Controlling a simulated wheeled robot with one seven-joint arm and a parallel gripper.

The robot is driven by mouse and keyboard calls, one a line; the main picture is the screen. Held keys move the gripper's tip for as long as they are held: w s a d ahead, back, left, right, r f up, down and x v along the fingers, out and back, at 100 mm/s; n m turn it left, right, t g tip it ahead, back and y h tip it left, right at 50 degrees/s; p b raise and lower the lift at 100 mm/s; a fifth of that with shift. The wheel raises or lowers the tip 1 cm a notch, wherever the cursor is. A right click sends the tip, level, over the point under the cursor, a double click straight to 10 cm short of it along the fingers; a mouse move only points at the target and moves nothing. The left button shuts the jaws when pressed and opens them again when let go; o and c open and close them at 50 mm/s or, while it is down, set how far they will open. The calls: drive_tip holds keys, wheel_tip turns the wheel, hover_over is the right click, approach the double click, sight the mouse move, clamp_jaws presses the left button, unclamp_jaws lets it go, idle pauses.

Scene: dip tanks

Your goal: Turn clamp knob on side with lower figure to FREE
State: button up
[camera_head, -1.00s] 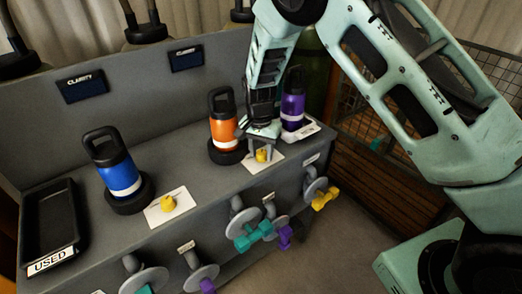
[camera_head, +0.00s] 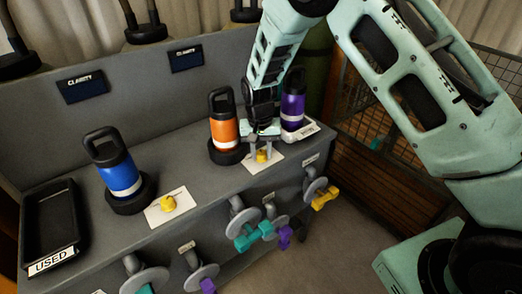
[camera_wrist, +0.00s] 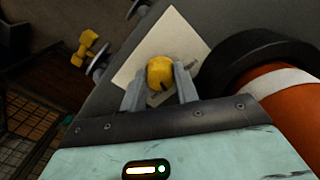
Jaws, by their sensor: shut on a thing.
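My gripper (camera_head: 262,150) points down at the right-hand yellow clamp knob (camera_head: 262,156), in front of the orange bottle. In the wrist view the gripper (camera_wrist: 160,86) has its two fingers on either side of this knob (camera_wrist: 160,72), shut on it, with a dark mark on the knob's near side. The knob sits on a white card (camera_head: 270,165) whose print cannot be read. A second yellow knob (camera_head: 168,203) is on another white card (camera_head: 158,214) by the blue bottle. Two dark CLARITY displays, left (camera_head: 81,86) and right (camera_head: 186,59), are on the back panel; no figures are readable.
The orange bottle (camera_head: 223,130) stands close left of my gripper and the purple bottle (camera_head: 292,108) close right. The blue bottle (camera_head: 119,175) and black USED tray (camera_head: 52,225) are at left. Teal (camera_head: 253,237), purple and yellow (camera_head: 325,198) valve handles stick out in front.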

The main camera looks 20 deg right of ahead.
sight(261, 154)
drive_tip(key=n, duration=0.6)
drive_tip(key=shift+d+r, duration=0.1)
drive_tip(key=n+p, duration=0.1)
drive_tip(key=n, duration=0.5)
drive_tip(key=shift+n+t, duration=0.3)
drive_tip(key=shift+n, duration=0.1)
drive_tip(key=o, duration=1)
wheel_tip(261, 154, up, 17)
drive_tip(key=shift+s+r+b, duration=0.15)
drive_tip(key=shift+b, duration=0.35)
drive_tip(key=shift+s+a, duration=0.1)
drive_tip(key=shift+a, duration=0.1)
